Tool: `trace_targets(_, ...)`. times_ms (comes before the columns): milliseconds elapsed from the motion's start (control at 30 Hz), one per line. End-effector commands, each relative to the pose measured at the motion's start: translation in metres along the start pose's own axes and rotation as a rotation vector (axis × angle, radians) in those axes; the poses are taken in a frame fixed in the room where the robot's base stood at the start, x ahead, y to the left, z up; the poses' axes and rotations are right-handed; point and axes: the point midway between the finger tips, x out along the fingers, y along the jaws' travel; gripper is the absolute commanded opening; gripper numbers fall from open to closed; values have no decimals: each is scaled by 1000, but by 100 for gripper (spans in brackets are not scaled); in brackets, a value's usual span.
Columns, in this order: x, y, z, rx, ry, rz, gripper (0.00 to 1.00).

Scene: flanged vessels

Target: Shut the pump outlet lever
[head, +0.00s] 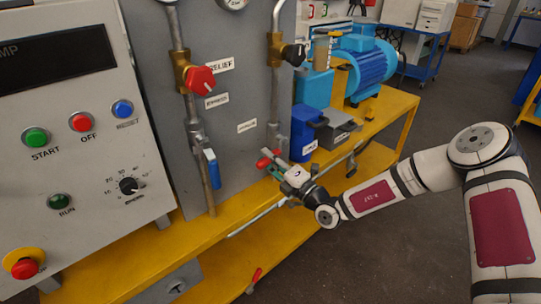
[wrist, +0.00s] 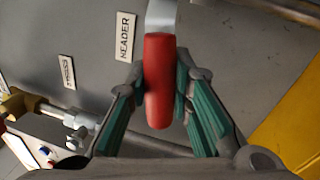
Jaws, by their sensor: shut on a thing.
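A red-sleeved lever (wrist: 158,85) on a flat metal arm stands between the two green-padded fingers of my gripper (wrist: 163,76) in the wrist view. My gripper is shut on this red sleeve. In the head view my gripper (head: 283,170) is at the lower part of the right-hand pipe, in front of the grey panel. Bits of the red lever (head: 264,162) show at its fingertips; the lever's pivot is hidden there. A plate reading HEADER (wrist: 125,36) is behind the lever in the wrist view. I cannot read a pump outlet label.
A blue lever (head: 213,169) hangs on the left pipe, below a red relief knob (head: 200,80). A blue box (head: 304,133) and a blue pump motor (head: 368,65) stand right of my gripper on the yellow frame (head: 394,106). A control cabinet (head: 80,130) is at left.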

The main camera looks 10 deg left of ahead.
Motion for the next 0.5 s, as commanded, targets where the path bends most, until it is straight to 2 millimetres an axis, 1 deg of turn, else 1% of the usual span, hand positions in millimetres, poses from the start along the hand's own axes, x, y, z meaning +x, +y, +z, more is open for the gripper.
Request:
trace_targets(33,0,5,-1,34,-6,-1,0)
trace_targets(200,1,12,0,122,-24,0,0)
trace_targets(500,2,16,1,198,-38,-2,0)
